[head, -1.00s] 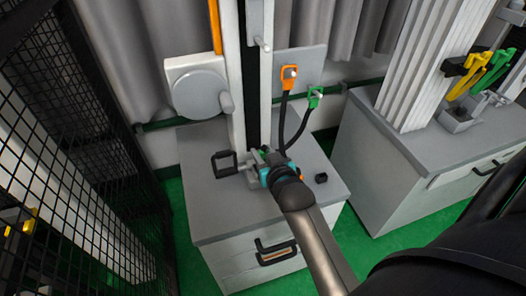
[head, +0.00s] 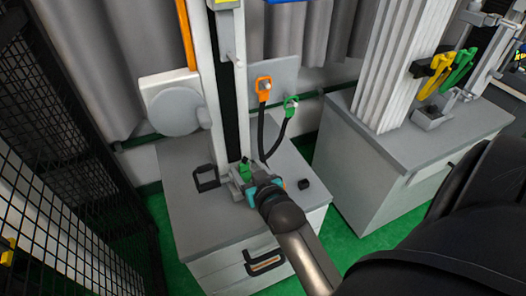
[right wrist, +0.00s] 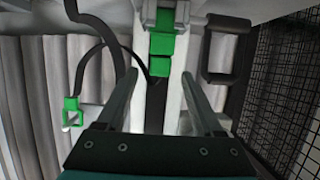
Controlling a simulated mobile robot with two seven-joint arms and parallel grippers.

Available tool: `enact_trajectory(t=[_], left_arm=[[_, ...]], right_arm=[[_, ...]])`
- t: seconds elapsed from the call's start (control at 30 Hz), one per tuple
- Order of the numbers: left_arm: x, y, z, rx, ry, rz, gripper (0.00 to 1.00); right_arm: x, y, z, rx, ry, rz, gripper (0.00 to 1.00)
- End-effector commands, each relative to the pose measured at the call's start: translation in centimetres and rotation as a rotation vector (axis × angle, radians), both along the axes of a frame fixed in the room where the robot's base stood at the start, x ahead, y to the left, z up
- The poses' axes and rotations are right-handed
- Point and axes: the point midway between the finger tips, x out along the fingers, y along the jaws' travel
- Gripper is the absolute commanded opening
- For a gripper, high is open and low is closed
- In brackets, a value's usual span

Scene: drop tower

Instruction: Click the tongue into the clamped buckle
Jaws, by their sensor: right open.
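A green part stands in a grey clamp (head: 238,187) at the foot of the tower; I take it for the clamped buckle (head: 244,166). In the right wrist view a green body (right wrist: 163,30) sits at the top in the grey clamp, and a smaller green block (right wrist: 160,66) lies just below it. I cannot tell whether this block is the tongue or part of the buckle. My right gripper (right wrist: 159,88) is open, its fingers apart on either side of the block, with no contact visible. In the head view it (head: 254,180) is at the clamp, its fingertips mostly hidden. My left gripper is out of view.
An orange tab (head: 263,84) and a green tab (head: 290,103) with dark straps hang on the panel behind. A black frame (head: 206,178) stands left of the clamp, a small black block (head: 304,184) right. Black mesh (head: 60,170) closes the left side.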

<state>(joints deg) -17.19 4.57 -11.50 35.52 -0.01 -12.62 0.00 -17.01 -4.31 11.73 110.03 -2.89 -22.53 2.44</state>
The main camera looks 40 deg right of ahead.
Motion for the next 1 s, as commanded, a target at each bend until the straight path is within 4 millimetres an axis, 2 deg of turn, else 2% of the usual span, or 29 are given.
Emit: enact_trajectory(t=[0.1,0.5,0.73,1.0], left_arm=[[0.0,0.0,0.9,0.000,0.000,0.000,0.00],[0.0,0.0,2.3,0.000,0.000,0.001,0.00],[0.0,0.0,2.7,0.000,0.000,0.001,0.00],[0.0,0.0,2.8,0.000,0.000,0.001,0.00]], right_arm=[[-2.2,0.5,0.9,0.001,0.004,0.000,0.69],[-8.4,2.0,3.1,0.001,0.004,-0.001,0.69],[-10.4,2.5,3.9,0.000,0.002,0.000,0.69],[-11.0,2.6,4.1,0.000,0.001,0.000,0.69]])
